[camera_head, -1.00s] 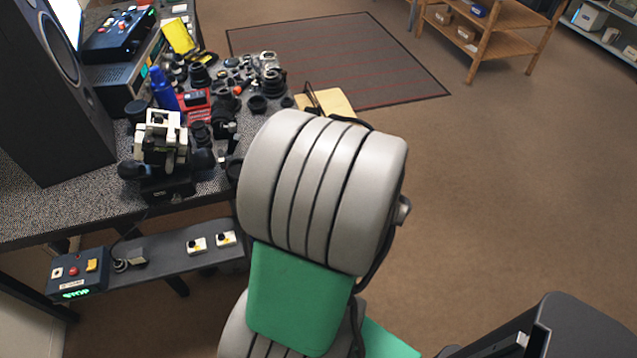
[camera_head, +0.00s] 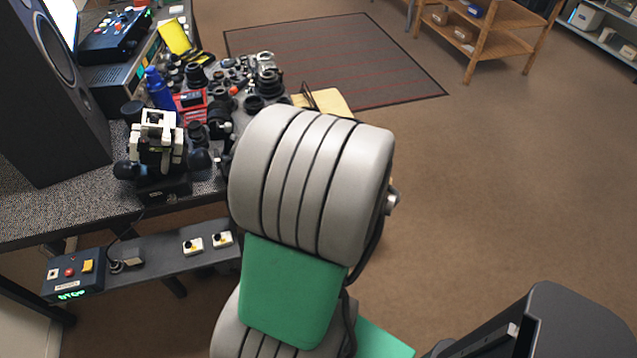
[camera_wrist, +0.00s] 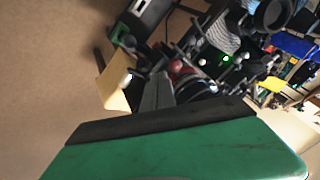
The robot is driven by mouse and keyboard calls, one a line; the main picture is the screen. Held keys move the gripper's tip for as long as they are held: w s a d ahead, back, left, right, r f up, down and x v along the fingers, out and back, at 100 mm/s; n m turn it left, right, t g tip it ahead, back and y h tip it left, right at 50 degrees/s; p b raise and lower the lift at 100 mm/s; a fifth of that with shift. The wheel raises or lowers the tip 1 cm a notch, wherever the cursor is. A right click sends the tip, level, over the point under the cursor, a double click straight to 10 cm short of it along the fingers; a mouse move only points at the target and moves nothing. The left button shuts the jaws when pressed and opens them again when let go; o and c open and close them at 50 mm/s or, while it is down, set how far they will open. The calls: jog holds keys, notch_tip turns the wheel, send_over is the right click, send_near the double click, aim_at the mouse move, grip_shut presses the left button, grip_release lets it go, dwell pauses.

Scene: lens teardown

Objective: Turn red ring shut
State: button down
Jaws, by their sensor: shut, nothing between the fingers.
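My gripper (camera_wrist: 157,92) shows in the wrist view as two grey fingers close together, shut and empty, over the cluttered bench. A small round red part (camera_wrist: 178,68) lies just beyond the fingertips, among dark lens parts; I cannot tell whether it is the red ring or whether the fingers touch it. In the head view my arm hides the gripper. A small orange-red part (camera_head: 234,91) sits among the lens parts there. I cannot make out the ring's turn position.
The bench (camera_head: 60,212) holds a black speaker (camera_head: 60,110), a blue bottle (camera_head: 158,88), a red box (camera_head: 190,103) and a white-and-black device (camera_head: 157,140). A low shelf (camera_head: 160,258) carries a control box (camera_head: 72,275). Open floor lies to the right.

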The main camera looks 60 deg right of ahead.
jog(key=s+a+f+p+v, duration=0.1)
jog(key=v, duration=1.1)
jog(key=shift+s+a, duration=0.35)
jog(key=shift+w+r, duration=0.1)
